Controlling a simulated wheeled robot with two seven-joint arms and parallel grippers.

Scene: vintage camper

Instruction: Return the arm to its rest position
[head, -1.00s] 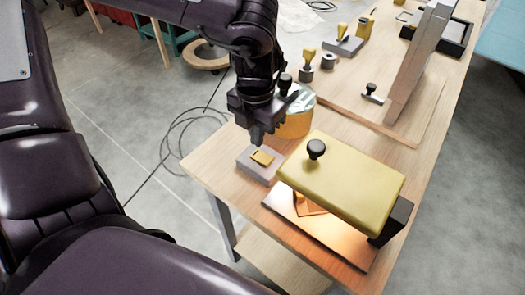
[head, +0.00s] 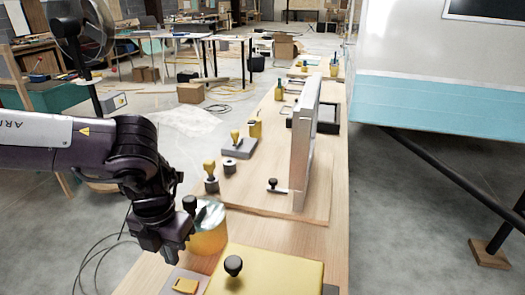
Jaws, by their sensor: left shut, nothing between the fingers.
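My left arm (head: 75,145) comes in from the left, bent downward at the wrist. My left gripper (head: 172,256) is shut and empty, pointing down above the near left end of the long wooden table (head: 300,218). A small grey block with a yellow piece (head: 186,286) lies just below it at the bottom edge. A gold round tin (head: 209,238) stands right beside the gripper and is partly hidden by it. My right gripper is out of view.
A yellow press lid with a black knob (head: 233,266) fills the bottom middle. A grey upright panel (head: 303,150) stands on the table, with yellow-handled stamps (head: 210,172) to its left. The white and blue camper (head: 440,100) is at right. Floor left of the table has cables.

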